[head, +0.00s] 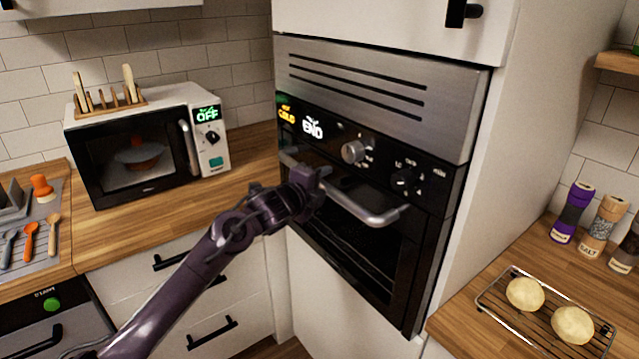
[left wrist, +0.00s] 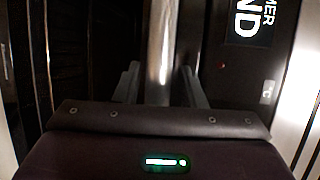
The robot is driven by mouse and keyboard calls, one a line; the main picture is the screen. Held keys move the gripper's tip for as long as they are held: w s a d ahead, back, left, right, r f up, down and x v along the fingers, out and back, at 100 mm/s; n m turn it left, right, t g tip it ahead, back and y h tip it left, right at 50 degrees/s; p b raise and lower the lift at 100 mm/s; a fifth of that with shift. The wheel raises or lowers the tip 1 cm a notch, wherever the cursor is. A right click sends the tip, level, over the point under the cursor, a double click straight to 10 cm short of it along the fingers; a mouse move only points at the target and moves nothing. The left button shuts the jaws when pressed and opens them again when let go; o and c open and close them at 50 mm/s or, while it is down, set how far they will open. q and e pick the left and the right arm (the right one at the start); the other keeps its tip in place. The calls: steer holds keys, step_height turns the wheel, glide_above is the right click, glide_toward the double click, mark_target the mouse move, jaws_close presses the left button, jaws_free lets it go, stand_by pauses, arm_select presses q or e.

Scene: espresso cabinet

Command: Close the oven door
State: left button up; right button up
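The oven (head: 380,85) is built into a tall white cabinet in the head view. Its dark glass door (head: 365,245) stands upright below the control panel; I cannot tell whether it is fully flush with the frame. A silver bar handle (head: 370,212) runs across the door's top. My left gripper (head: 318,180) is at the left part of this handle. In the left wrist view the handle (left wrist: 161,50) passes between the two fingers, which stand apart with narrow gaps beside the bar. My right gripper is not in view.
On the right counter are a wire rack (head: 510,318) with two pale buns and several spice jars (head: 572,212). Drawers with black handles lie below my left arm.

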arm_select(q)
steer(key=shift+o, duration=0.3)
steer(key=shift+w, duration=0.1)
steer(key=shift+a, duration=0.1)
steer(key=shift+s+a, duration=0.15)
steer(key=shift+s, duration=0.1)
steer(key=b+v, duration=0.1)
steer(key=v, duration=0.6)
steer(key=shift+s+b, duration=0.15)
steer(key=shift+b, duration=0.2)
